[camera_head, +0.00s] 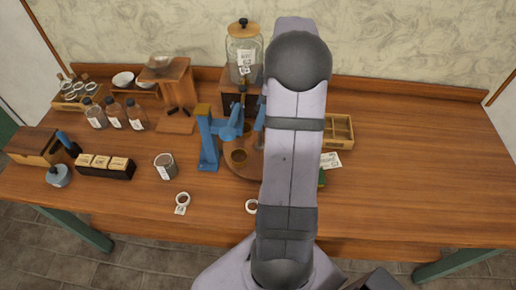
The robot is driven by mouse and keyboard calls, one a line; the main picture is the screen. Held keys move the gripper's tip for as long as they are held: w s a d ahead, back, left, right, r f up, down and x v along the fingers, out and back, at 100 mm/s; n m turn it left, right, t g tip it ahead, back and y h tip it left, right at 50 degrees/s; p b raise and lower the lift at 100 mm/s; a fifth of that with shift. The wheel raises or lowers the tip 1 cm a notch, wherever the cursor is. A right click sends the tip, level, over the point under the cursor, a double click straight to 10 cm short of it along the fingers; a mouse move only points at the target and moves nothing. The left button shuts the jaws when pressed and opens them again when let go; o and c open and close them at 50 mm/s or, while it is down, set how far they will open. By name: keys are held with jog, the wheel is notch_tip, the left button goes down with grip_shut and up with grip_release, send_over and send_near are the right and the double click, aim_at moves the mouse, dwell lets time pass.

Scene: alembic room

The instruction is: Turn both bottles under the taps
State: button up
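Three brown-orange bottles with dark caps and white labels stand in a row at the left back: a left bottle (95,115), a middle bottle (115,113) and a right bottle (136,116). A large lidded glass jar (243,50) with a label stands on a dark wooden box at the back. Below it is a round wooden disc (232,166) with a round opening, beside a blue stand (207,140). Blue parts (232,128) reach over the disc. I cannot make out taps or bottles under them. My arm covers the disc's right side, and my gripper is hidden.
A grey tin (165,166) and two small white-rimmed rings, left (182,199) and right (252,206), lie near the front. A divided wooden tray (338,131) and a label card (331,160) lie right of my arm. The table's right side is clear.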

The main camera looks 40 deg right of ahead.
jog(key=c, duration=1.5)
jog(key=n+g+p, duration=0.1)
jog(key=n, duration=0.3)
jog(key=shift+y, duration=0.3)
jog(key=shift+n+p, duration=0.35)
jog(key=shift+n, duration=0.65)
